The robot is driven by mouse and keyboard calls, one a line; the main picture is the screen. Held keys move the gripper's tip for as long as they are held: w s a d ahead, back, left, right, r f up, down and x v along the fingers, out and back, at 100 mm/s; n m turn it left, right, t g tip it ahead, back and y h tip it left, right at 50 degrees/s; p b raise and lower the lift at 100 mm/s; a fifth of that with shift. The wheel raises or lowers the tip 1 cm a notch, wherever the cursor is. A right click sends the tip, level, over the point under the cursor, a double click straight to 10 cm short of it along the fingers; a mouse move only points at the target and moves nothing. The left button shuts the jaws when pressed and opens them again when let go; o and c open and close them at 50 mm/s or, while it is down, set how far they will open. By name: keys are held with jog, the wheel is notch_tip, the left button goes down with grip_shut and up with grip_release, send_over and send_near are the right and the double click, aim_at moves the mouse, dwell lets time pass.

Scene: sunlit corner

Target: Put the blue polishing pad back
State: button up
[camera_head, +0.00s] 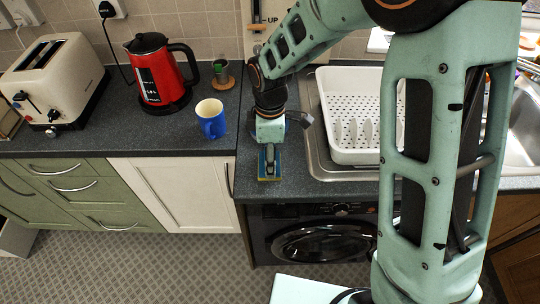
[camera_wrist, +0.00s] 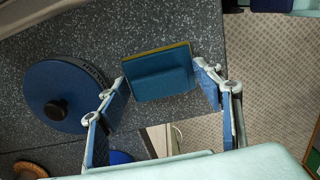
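A blue rectangular block with a yellow edge (camera_wrist: 158,72), which looks like the blue polishing pad, is below my gripper. In the head view the pad (camera_head: 263,175) appears low at the counter's front edge, partly covered by my gripper (camera_head: 270,160). In the wrist view my gripper's fingers (camera_wrist: 161,80) stand wide apart on the pad's two short sides, their tips close to its edges. I cannot tell whether they touch it or whether it bears on the counter. A round blue disc with a black knob (camera_wrist: 58,108) lies beside it in the wrist view.
The dark counter (camera_head: 215,150) holds a blue mug (camera_head: 211,120), a red kettle (camera_head: 158,72), a toaster (camera_head: 55,78) and a cup on a wooden coaster (camera_head: 221,76). A white dish rack (camera_head: 345,95) stands close to the right.

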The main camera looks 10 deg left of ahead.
notch_tip(320, 180, up, 12)
jog(key=shift+r, duration=0.15)
dwell(0.6)
dwell(0.3)
